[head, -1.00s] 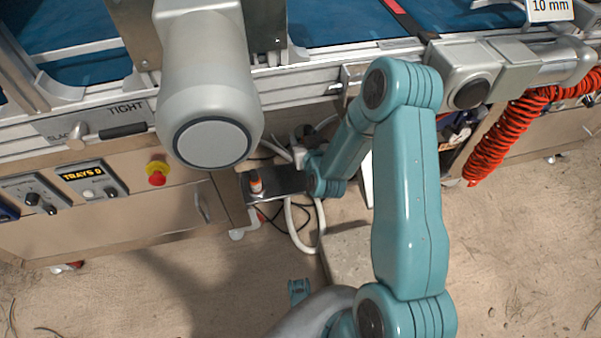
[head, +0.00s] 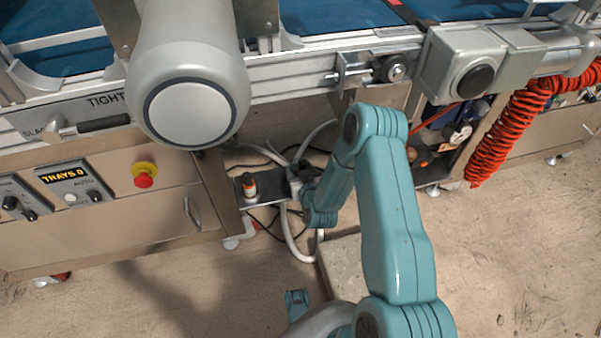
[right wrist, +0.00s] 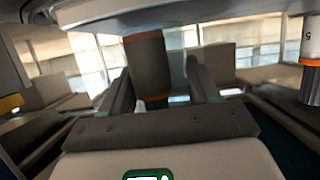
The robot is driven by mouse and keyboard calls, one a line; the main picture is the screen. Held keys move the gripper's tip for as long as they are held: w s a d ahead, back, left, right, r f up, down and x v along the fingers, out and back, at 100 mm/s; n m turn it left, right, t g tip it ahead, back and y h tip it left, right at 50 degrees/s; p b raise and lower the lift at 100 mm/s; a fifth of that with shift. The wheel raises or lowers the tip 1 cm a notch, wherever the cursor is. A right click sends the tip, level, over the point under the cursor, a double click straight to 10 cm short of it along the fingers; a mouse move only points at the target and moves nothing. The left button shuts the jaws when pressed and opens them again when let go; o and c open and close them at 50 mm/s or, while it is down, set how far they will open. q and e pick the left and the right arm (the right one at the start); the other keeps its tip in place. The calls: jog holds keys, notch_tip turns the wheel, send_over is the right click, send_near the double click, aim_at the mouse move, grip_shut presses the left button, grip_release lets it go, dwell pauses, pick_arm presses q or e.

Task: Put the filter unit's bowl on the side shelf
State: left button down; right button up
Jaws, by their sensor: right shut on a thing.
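My right gripper (head: 296,181) is low beside the machine in the head view, at the end of my teal arm; its fingers are hard to make out there. In the right wrist view, my right gripper (right wrist: 159,70) is shut on a grey-brown cylinder with an orange band, which looks like the filter unit's bowl (right wrist: 147,58). A small dark plate, apparently the side shelf (head: 270,187), juts from the cabinet just left of the gripper. A small white container with an orange band (head: 249,186) stands on it. My left gripper is not in view.
A large grey round housing (head: 190,110) hangs over the front rail. The cabinet has a red stop button (head: 145,180). White hoses (head: 288,235) and black cables lie below the shelf. A red coiled hose (head: 505,125) hangs at right. Another orange-banded cylinder (right wrist: 311,60) shows at the wrist view's right edge.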

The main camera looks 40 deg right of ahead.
jog(key=shift+f, duration=0.25)
jog(key=o, duration=1.1)
jog(key=shift+r, duration=0.1)
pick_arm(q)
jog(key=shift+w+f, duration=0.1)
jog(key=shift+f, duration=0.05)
